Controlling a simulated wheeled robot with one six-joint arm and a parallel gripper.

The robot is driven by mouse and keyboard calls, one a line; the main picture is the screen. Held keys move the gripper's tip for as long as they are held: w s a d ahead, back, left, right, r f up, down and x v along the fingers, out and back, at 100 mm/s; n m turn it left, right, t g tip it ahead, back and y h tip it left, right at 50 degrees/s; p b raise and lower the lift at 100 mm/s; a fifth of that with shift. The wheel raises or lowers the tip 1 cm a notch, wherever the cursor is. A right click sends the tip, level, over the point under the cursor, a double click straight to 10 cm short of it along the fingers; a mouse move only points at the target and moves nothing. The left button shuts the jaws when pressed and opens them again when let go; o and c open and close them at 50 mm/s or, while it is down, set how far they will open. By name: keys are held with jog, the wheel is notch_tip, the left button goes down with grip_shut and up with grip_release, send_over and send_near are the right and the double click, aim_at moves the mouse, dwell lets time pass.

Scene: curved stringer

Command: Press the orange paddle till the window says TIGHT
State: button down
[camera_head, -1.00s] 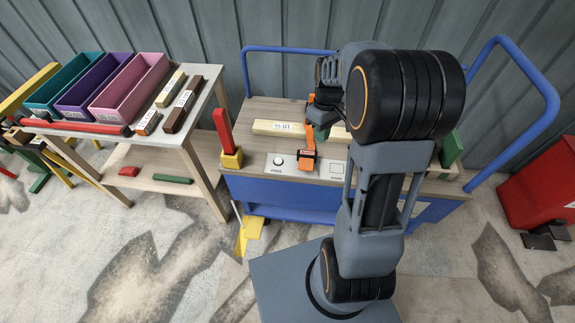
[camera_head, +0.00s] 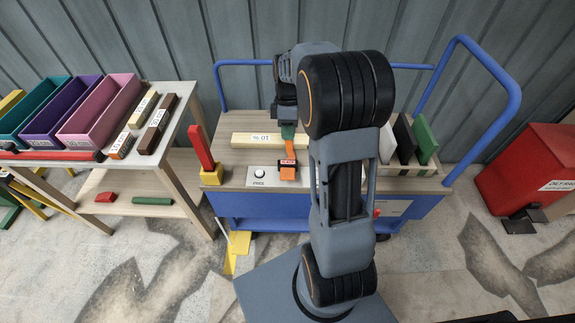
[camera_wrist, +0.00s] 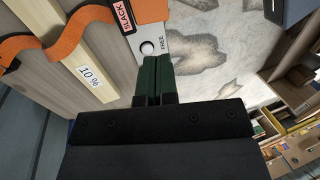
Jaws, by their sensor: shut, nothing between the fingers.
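The orange paddle (camera_head: 288,173) is at the front of the cart's top, with a red label window (camera_head: 288,162). In the wrist view the orange paddle (camera_wrist: 150,10) lies at the top, and its window (camera_wrist: 125,16) appears to read SLACK. My gripper (camera_head: 287,131) is just behind the paddle in the head view. Its dark green fingers (camera_wrist: 158,60) are shut and empty in the wrist view, near the FREE button (camera_wrist: 147,47). Contact with the paddle cannot be told.
The white button (camera_head: 260,173) sits left of the paddle on the plate. A red upright handle (camera_head: 201,148) on a yellow block stands further left. Coloured boards (camera_head: 425,140) stand in a rack at right. A side table (camera_head: 185,120) holds bins; a red bin (camera_head: 530,165) is far right.

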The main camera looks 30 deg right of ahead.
aim_at(288, 176)
jog(key=b+x, duration=0.2)
jog(key=x, duration=1.2)
jog(key=shift+b, duration=0.4)
